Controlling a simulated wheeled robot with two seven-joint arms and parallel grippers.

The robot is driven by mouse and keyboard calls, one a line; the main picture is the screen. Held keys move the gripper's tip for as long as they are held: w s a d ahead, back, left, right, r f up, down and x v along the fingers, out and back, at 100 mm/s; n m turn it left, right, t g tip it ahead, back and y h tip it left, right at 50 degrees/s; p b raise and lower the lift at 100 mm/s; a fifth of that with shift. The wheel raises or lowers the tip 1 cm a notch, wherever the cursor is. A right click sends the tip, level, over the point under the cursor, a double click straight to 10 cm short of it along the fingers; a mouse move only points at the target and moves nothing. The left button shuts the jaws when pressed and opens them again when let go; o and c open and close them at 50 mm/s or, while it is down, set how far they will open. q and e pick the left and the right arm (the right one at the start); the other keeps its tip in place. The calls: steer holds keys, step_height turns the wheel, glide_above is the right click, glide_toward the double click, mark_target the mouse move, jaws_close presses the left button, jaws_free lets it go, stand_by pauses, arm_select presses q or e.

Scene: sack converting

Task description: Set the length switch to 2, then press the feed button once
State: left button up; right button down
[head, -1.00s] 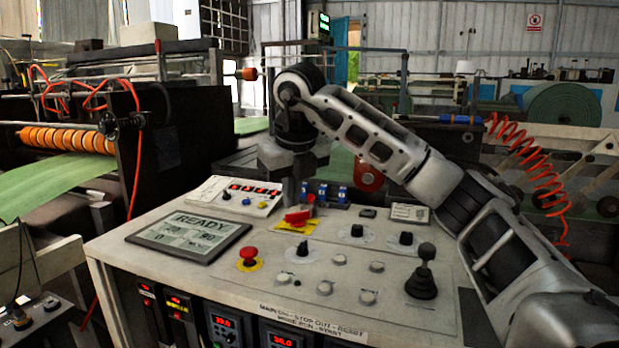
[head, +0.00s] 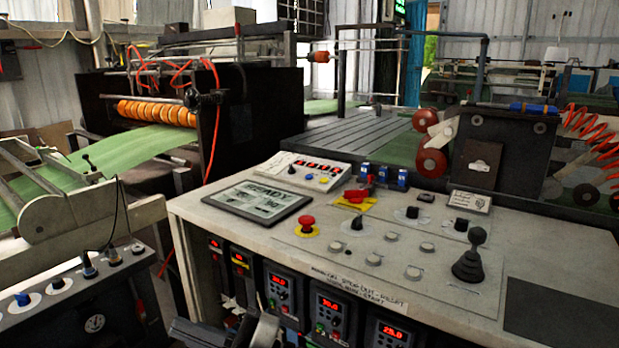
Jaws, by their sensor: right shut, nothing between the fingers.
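The control panel (head: 235,218) stands in the middle and right of the head view. Black rotary switches on it are a left one (head: 357,222), a middle one (head: 412,212) and a right one (head: 461,224). Pale round push buttons, such as one (head: 392,236) and another (head: 413,272), sit among them. Labels are too small to read, so I cannot tell which is the length switch or feed button. My right gripper (head: 250,322) shows only partly at the bottom edge, low in front of the panel, shut and empty, touching no control. My left gripper is not in view.
A smaller console (head: 70,300) stands at lower left. Space above the panel is clear.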

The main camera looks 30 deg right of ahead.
steer(key=s+d+f+m+t+h, duration=0.1)
steer(key=s+d+f+m+h, duration=0.1)
steer(key=d+f+m+h, duration=0.35)
steer(key=s+d+f+m+t+h, duration=0.1)
steer(key=s+d+f+m+h, duration=0.15)
steer(key=f+m+h, duration=0.6)
steer(key=s+d+f+m+g, duration=0.1)
steer(key=s+f+m+g, duration=0.3)
steer(key=s+f, duration=0.6)
steer(key=shift+d+f+m+g, duration=0.25)
steer(key=shift+f+m+g, duration=0.2)
steer(key=shift+f, duration=0.2)
